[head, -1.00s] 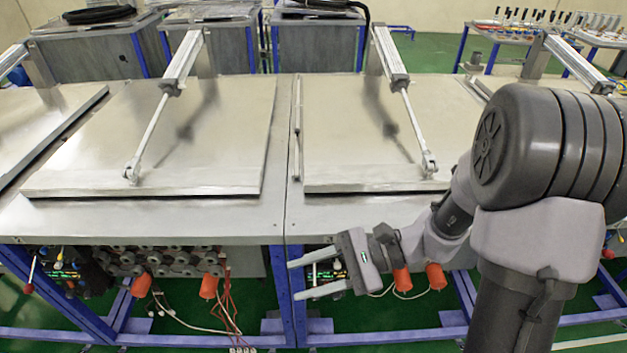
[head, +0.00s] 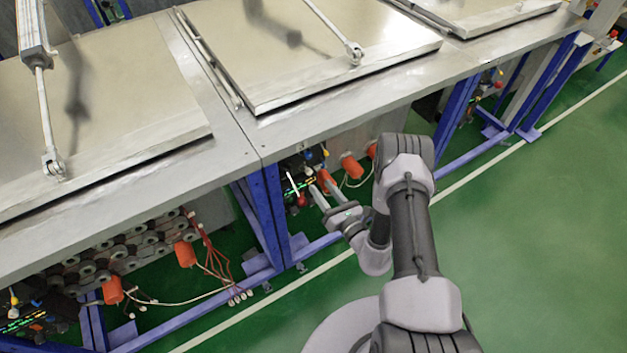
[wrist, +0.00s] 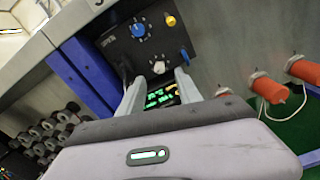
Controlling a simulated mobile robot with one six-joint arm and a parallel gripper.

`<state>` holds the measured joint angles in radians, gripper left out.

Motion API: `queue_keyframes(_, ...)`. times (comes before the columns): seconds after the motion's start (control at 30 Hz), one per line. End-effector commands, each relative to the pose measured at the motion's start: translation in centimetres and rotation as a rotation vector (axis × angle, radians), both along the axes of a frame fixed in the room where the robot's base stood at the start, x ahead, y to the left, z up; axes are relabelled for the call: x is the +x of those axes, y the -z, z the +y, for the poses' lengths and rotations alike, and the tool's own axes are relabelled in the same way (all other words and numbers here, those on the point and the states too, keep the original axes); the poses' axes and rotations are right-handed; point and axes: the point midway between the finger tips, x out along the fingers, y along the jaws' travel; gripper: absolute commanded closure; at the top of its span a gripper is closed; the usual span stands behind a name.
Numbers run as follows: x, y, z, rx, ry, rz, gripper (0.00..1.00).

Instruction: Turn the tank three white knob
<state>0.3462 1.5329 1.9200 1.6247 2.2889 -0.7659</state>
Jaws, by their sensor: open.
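In the wrist view a dark control panel (wrist: 120,48) carries a small white knob (wrist: 159,67), a blue knob (wrist: 138,30) and a yellow knob (wrist: 170,20). The white knob appears between the tips of my gripper (wrist: 160,78), whose fingers are spread and hold nothing. I cannot tell whether they touch it. In the head view my gripper (head: 319,182) is beside the panel under the front edge of a tank table (head: 330,108). The white knob is not clearly visible there. No tank number can be read.
A blue table leg (wrist: 90,73) stands left of the panel. Orange cylinders (wrist: 268,88) with white cable are to the right. A lit green display (wrist: 160,96) shows between the fingers. Green floor (head: 540,220) is open to the right.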

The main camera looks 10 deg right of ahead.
Motion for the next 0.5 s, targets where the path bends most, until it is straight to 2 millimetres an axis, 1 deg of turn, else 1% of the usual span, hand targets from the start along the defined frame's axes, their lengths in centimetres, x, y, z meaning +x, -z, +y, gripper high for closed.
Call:
queue_keyframes(0.03,1.3,0.2,0.5,-0.004,-0.005,-0.005,0.59)
queue_keyframes(0.1,2.8,0.2,1.1,-0.002,-0.005,-0.003,0.59)
queue_keyframes(0.2,4.4,0.1,1.5,-0.002,-0.004,-0.003,0.59)
queue_keyframes(0.33,5.4,0.0,1.8,0.0,-0.002,0.0,0.59)
queue_keyframes(0.5,5.7,0.0,1.9,0.0,0.0,0.001,0.59)
